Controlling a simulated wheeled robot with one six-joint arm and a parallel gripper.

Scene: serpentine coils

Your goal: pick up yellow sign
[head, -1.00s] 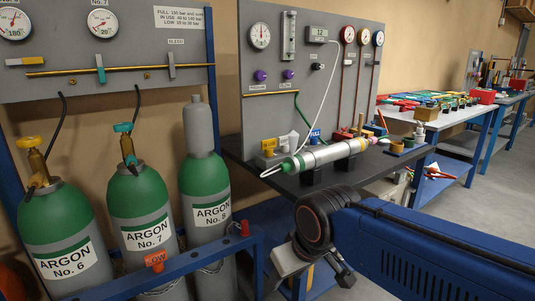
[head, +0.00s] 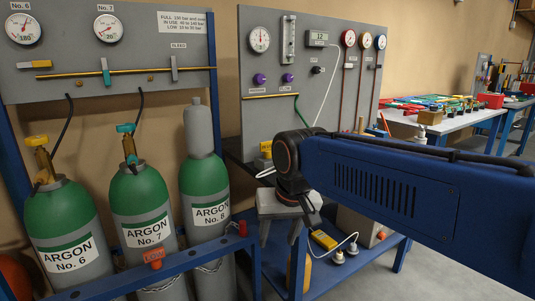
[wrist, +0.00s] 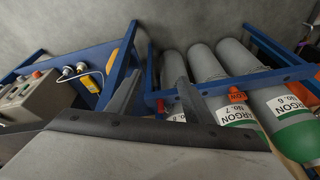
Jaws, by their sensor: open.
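A small yellow sign (head: 265,148) stands on the bench at the foot of the grey gauge panel, just left of my arm's wrist joint. The sign cannot be made out in the wrist view.
Green argon cylinders (head: 140,203) stand left behind a blue rack rail (head: 190,258) with red-orange tags (head: 154,254). A yellow device (head: 323,240) with a white cable lies on the lower shelf. A table with coloured items (head: 430,117) is at back right.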

